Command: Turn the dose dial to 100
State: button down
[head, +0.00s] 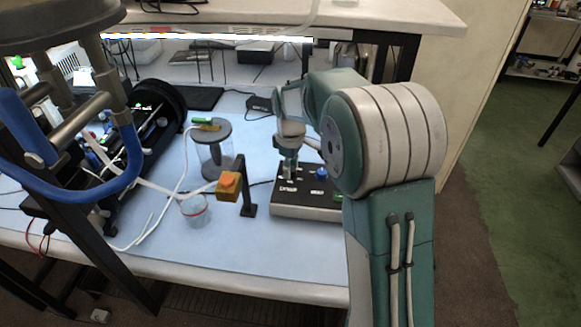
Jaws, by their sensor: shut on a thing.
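A dark control box (305,212) with a light grey edge sits on the blue-covered table. A blue knob (321,173) stands on its top at the right, with small white labels too small to read. My gripper (288,172) points down at the left part of the box top, left of the blue knob. It is shut on a small control there, seemingly the dose dial, which the fingers mostly hide. I cannot read the dial's setting. My arm hides the right end of the box.
An orange button on a yellow block (229,186) is held by a black post just left of the box. A clear lidded cylinder (214,150) and a red-rimmed beaker (195,211) stand further left. Blue table surface (240,255) is clear in front.

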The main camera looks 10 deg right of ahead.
jog(key=m, duration=0.3)
jog(key=shift+m, duration=0.4)
jog(key=m, duration=0.3)
jog(key=shift+w+m, duration=0.1)
jog(key=shift+m, duration=0.2)
jog(key=m, duration=0.6)
jog(key=shift+m, duration=0.3)
jog(key=shift+c, duration=1.9)
grip_release()
jog(key=shift+f, duration=0.1)
